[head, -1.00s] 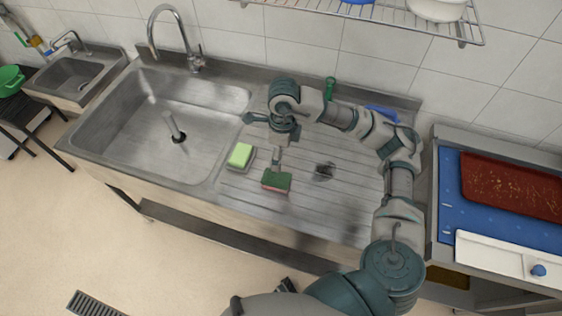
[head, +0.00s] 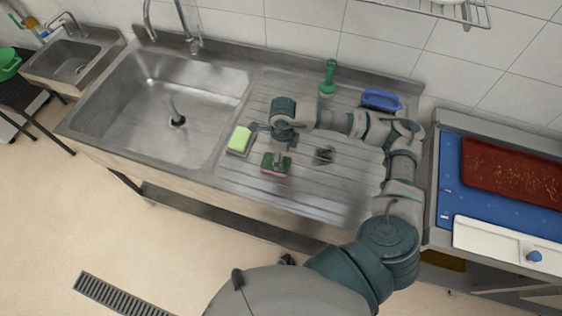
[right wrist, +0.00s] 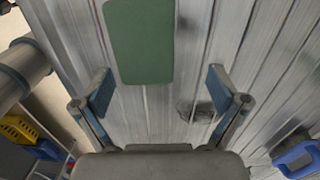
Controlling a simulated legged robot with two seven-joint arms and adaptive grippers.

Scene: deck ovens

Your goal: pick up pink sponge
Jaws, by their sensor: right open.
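The sponge (head: 276,163) with a dark green top and a pinkish lower side lies on the ribbed steel drainboard. In the right wrist view its green top (right wrist: 140,42) lies ahead of the fingers, a little left of centre. My right gripper (head: 271,143) is above the drainboard beside the sponge, and one finger overlaps it in the head view. In the wrist view the two fingers (right wrist: 160,90) are wide apart with only drainboard between them. My left gripper is not in view.
A light green sponge (head: 239,140) lies just left. The sink basin (head: 135,110) is left; a blue surface with a red tray (head: 515,175) is right.

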